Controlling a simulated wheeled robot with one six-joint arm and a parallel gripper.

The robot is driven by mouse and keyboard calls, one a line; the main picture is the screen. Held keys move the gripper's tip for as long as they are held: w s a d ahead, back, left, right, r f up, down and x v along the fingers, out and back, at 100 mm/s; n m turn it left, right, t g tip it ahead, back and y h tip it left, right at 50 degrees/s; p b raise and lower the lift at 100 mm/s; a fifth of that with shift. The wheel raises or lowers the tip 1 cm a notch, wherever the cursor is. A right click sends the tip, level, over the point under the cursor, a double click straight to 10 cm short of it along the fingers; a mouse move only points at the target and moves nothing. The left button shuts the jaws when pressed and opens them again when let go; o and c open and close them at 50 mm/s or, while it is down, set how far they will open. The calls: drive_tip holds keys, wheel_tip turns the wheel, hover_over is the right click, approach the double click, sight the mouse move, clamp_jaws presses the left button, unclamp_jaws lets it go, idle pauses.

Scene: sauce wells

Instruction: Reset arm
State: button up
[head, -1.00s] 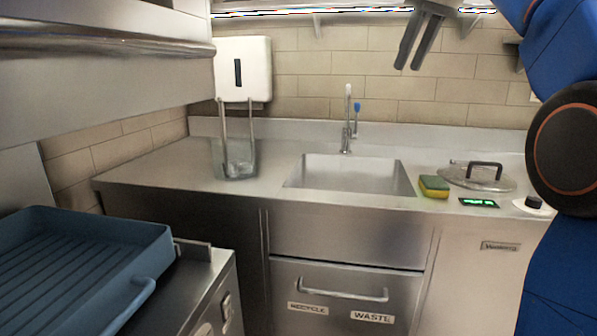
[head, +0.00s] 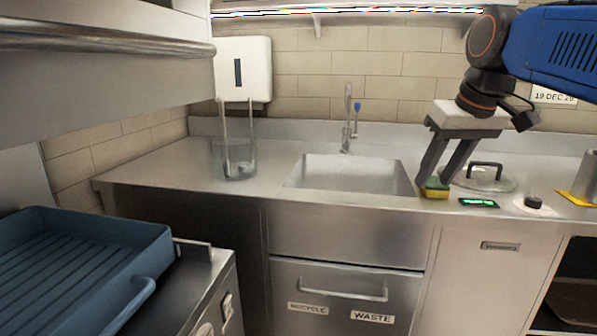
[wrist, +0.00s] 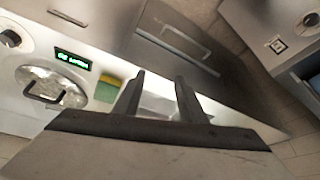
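My gripper (head: 436,183) is at the right in the head view, in front of the counter's right part, with its fingers pointing down and left. In the wrist view my gripper (wrist: 158,80) shows two dark fingers spread apart with nothing between them. The gripper is open and empty. In the head view the fingertips overlap the yellow and green sponge (head: 434,193); the sponge also shows beside the left finger in the wrist view (wrist: 107,89). I cannot tell how far the fingers are from it.
A sink (head: 345,178) with a faucet (head: 347,120) lies mid-counter. A clear container (head: 236,165) stands left of it. A lid (head: 484,180), a green display (head: 479,203) and a black knob (head: 533,202) are at the right. A blue tray (head: 150,245) is at the lower left.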

drive_tip(key=s+f, duration=0.5)
drive_tip(key=f, duration=0.4)
drive_tip(key=s+d+f+m, duration=0.1)
drive_tip(key=s+f, duration=0.5)
drive_tip(key=f, duration=0.3)
drive_tip(key=s+f+m+h, duration=0.1)
drive_tip(key=s+f, duration=0.5)
drive_tip(key=f, duration=0.3)
drive_tip(key=shift+d+f, duration=0.3)
drive_tip(key=shift+d, duration=0.05)
